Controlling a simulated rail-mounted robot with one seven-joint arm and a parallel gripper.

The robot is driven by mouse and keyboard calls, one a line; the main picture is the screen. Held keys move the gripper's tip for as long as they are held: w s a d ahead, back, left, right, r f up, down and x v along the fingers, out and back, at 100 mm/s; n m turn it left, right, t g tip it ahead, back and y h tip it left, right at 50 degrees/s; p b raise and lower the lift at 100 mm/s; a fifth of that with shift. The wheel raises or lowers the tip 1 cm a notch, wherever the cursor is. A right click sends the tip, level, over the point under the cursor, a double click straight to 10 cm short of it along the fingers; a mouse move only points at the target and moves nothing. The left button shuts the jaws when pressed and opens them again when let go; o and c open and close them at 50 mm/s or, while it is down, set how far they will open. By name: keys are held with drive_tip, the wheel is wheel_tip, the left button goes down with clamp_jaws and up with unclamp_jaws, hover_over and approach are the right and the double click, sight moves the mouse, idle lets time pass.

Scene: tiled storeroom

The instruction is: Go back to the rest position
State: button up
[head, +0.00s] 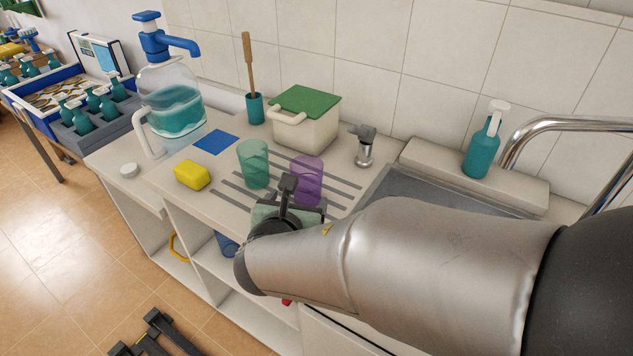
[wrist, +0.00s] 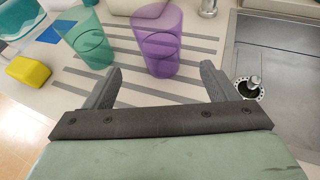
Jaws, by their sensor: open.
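My gripper (wrist: 159,88) is open and empty in the wrist view, its two fingers spread apart above the striped drainboard. In the head view my arm comes in from the right and hides most of the gripper. A purple translucent cup (head: 306,180) stands on the drainboard just beyond the fingers; it also shows in the wrist view (wrist: 157,42). A green translucent cup (head: 253,165) stands to its left and shows in the wrist view (wrist: 90,42). I cannot see either finger touching a cup.
A yellow sponge (head: 192,175), a blue square (head: 216,141), a green-lidded container (head: 304,118) and a large pump jug (head: 172,98) stand on the counter. A sink (head: 402,188), a teal bottle (head: 482,148) and a curved tap (head: 540,128) are at the right.

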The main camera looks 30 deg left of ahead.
idle(0.3)
